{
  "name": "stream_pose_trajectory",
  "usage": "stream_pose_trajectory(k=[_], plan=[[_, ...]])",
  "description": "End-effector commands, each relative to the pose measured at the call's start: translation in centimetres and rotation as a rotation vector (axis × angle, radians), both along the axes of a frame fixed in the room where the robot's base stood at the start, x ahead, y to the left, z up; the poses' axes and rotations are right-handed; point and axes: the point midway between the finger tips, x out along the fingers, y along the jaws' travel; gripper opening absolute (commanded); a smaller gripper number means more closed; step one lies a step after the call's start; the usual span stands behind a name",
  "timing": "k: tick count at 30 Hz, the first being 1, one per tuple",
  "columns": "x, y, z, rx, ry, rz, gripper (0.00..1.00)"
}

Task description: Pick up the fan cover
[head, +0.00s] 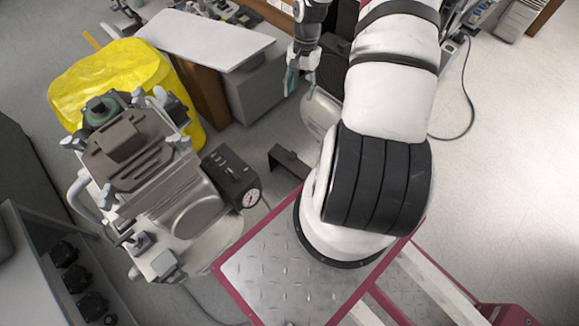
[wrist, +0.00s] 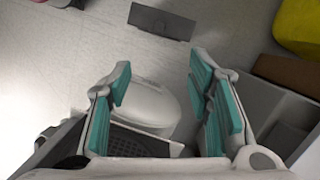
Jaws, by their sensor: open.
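A dark panel with a perforated, grille-like face (wrist: 135,143) lies low in the wrist view, partly hidden behind my left finger and the gripper body. It looks like the fan cover, though I cannot be sure. In the head view a dark grille-like part (head: 330,74) shows between my gripper and my arm. My gripper (wrist: 160,72) is open, its teal-padded fingers apart with nothing between the pads. In the head view my gripper (head: 292,82) points down beside that dark part, above a white rounded tank (head: 318,112). The tank (wrist: 148,100) also shows beyond the fingers in the wrist view.
A compressor with a brown-grey top (head: 128,150) and a gauge box (head: 232,177) stands at left. Behind it is a yellow-covered bin (head: 110,72). A grey cabinet with a pale top (head: 205,38) stands left of my gripper. A dark bracket (head: 288,162) is near the tank.

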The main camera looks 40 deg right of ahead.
Motion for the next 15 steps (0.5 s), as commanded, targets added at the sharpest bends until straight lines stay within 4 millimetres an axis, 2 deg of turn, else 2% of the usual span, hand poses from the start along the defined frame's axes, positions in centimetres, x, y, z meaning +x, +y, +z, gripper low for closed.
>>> stream_pose_trajectory(k=[1, 3, 6, 9, 15], plan=[[-0.5, -0.1, -4.1, 0.035, 0.007, -0.053, 0.47], [-1.0, -0.1, -7.7, 0.069, 0.011, -0.118, 0.47], [-1.6, 0.0, -11.8, 0.106, 0.015, -0.195, 0.47], [-2.0, 0.2, -14.4, 0.133, 0.017, -0.247, 0.47], [-2.3, 0.8, -17.0, 0.152, 0.018, -0.287, 0.47]])
